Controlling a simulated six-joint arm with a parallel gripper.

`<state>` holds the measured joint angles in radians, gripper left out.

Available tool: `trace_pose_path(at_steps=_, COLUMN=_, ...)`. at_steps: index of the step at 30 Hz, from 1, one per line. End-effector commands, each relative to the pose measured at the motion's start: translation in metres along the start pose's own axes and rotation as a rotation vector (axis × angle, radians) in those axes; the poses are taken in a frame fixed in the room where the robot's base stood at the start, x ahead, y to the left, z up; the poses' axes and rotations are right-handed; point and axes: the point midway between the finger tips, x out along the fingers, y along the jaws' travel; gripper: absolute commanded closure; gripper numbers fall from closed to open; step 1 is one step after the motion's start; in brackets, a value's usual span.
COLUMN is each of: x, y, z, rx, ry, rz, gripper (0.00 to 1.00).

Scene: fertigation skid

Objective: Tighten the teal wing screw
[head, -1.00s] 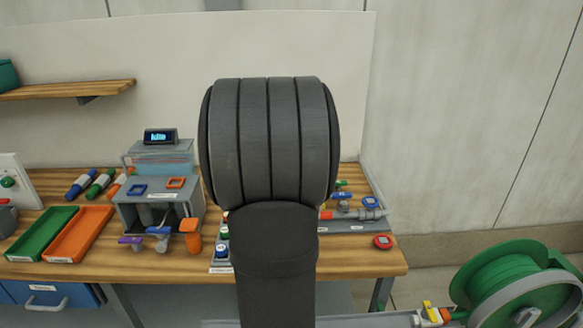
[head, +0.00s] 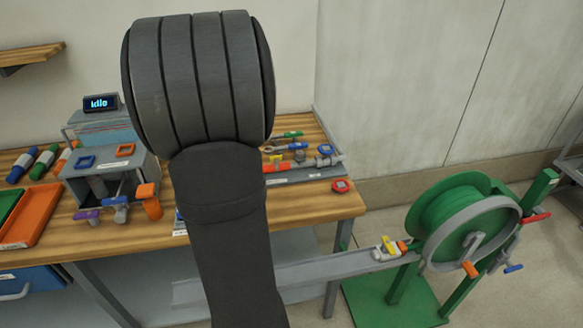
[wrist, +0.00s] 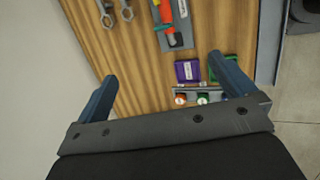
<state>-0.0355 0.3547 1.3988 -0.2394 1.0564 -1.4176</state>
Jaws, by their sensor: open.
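I cannot pick out a clearly teal wing screw in either view. In the head view, a blue wing-shaped handle (head: 513,268) and a red handle (head: 535,217) sit at the right side of the green hose reel (head: 450,225). A blue-handled fitting (head: 118,203) and a purple one (head: 88,216) are on the front of the grey unit on the bench. My gripper (wrist: 168,88) shows in the wrist view with its two blue fingers wide apart and nothing between them, above the wooden bench top. My own arm hides part of the bench in the head view.
The wooden bench (head: 290,215) carries an orange tray (head: 30,215), a grey unit with an "Idle" display (head: 101,103) and several tools. In the wrist view, a purple block (wrist: 188,71) and wrenches (wrist: 127,10) lie on it.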

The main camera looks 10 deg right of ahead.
Motion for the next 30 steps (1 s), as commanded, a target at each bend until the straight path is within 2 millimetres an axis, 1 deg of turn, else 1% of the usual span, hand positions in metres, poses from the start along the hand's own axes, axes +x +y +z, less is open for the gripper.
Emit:
trace_pose_path(at_steps=7, x=0.0, y=0.0, z=0.0, rx=0.0, ry=0.0, rz=0.0, gripper=0.0)
trace_pose_path(at_steps=8, x=0.0, y=0.0, z=0.0, rx=0.0, ry=0.0, rz=0.0, gripper=0.02)
trace_pose_path(at_steps=9, x=0.0, y=0.0, z=0.0, rx=0.002, ry=0.0, rz=0.0, gripper=0.1)
trace_pose_path(at_steps=11, x=0.0, y=0.0, z=0.001, rx=0.019, ry=0.003, rz=0.0, gripper=0.22)
trace_pose_path(at_steps=12, x=0.001, y=-0.001, z=0.002, rx=0.044, ry=0.006, rz=-0.001, gripper=0.29)
trace_pose_path(at_steps=14, x=0.002, y=-0.001, z=0.004, rx=0.11, ry=0.014, rz=-0.002, gripper=0.41)
trace_pose_path(at_steps=15, x=0.003, y=-0.002, z=0.005, rx=0.173, ry=0.023, rz=-0.004, gripper=0.49)
trace_pose_path(at_steps=17, x=0.004, y=-0.003, z=0.008, rx=0.294, ry=0.038, rz=-0.007, gripper=0.61)
trace_pose_path(at_steps=18, x=0.005, y=-0.004, z=0.01, rx=0.389, ry=0.051, rz=-0.01, gripper=0.64)
trace_pose_path(at_steps=27, x=0.013, y=-0.009, z=0.027, rx=1.132, ry=0.141, rz=-0.065, gripper=0.64)
trace_pose_path(at_steps=30, x=0.014, y=-0.01, z=0.031, rx=1.328, ry=0.163, rz=-0.087, gripper=0.64)
